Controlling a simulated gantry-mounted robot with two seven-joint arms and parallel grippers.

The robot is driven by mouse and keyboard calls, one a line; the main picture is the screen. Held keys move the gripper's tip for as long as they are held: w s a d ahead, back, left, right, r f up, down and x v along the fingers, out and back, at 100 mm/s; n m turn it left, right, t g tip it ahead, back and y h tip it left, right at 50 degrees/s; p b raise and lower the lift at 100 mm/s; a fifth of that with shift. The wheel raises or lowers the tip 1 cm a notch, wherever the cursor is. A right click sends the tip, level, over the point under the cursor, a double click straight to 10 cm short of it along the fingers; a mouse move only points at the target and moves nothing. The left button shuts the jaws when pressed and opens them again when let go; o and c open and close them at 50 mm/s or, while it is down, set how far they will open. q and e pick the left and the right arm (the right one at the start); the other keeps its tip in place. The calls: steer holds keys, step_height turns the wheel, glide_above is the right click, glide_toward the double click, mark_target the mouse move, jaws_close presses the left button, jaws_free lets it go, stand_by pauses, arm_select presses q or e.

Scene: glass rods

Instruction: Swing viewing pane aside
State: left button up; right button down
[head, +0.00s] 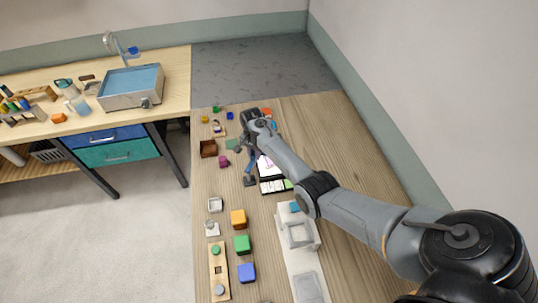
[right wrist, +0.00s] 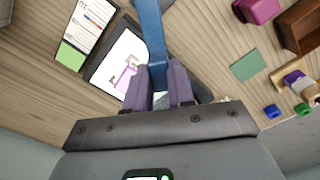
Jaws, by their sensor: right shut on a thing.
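My right gripper (head: 247,143) is over the far middle of the wooden table. In the right wrist view its two purple-grey fingers (right wrist: 158,80) are shut on a blue bar (right wrist: 149,28), which runs up and out of the top of that view. Beside the bar is a dark-framed pane (right wrist: 104,75) with a white face and a pink figure, partly hidden by the fingers. Whether the bar joins the pane, I cannot tell. My left gripper is not in view.
A strip card (right wrist: 88,25) lies next to the pane. A brown box (head: 208,149), a magenta cube (head: 224,162) and a green mat (head: 232,144) are to the left. Orange (head: 238,219), green (head: 242,245) and blue (head: 247,273) blocks stand nearer. A white device (head: 298,236) is at right.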

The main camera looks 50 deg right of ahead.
steer(key=w+n, duration=0.1)
steer(key=n, duration=0.1)
steer(key=w+a+n, duration=0.1)
steer(key=n, duration=0.1)
steer(key=w+a+n+b, duration=0.1)
steer(key=n, duration=0.1)
steer(key=shift+w+n, duration=0.15)
steer(key=shift+n, duration=0.25)
stand_by(0.4)
steer(key=c, duration=1)
jaws_free()
steer(key=shift+o, duration=0.2)
